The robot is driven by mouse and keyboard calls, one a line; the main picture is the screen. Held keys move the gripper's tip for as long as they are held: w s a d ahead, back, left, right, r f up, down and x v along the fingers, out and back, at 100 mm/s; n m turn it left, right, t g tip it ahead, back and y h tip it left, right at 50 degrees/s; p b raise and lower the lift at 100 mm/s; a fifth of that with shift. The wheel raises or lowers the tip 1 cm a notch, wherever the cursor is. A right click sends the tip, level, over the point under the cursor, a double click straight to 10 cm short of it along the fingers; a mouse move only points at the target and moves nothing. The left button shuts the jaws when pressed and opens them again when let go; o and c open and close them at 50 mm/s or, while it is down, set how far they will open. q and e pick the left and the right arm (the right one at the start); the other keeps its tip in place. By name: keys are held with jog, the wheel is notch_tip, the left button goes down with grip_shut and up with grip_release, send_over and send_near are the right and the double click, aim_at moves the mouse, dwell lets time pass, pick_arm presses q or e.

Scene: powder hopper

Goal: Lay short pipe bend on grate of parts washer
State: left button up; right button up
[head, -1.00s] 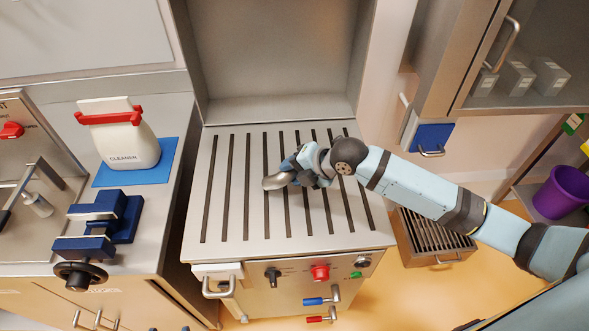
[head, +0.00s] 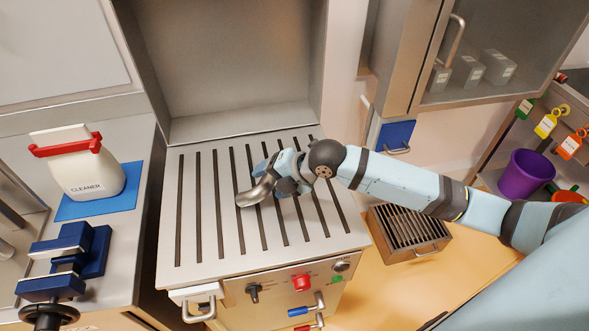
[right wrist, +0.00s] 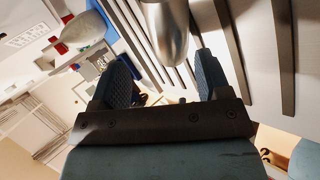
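The short pipe bend (head: 257,190) is a shiny metal curved piece over the middle of the slotted grate (head: 187,215) of the parts washer. It seems to lie on or very close to the slats; contact is hard to tell. My right gripper (head: 275,179) is low over the grate, right beside the bend. In the right wrist view the two dark fingers (right wrist: 164,75) stand apart, with gaps beside the bend (right wrist: 167,30), which lies at and beyond their tips. My left gripper is not in view.
The washer's tall back hood (head: 225,70) rises behind the grate. To the left, a bench holds a cleaner bottle (head: 82,165) on a blue mat and a blue vise (head: 70,262). To the right stand a slotted metal box (head: 405,232) and a purple bucket (head: 525,175).

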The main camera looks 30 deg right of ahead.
jog(key=v, duration=1.1)
jog(key=shift+w, duration=0.1)
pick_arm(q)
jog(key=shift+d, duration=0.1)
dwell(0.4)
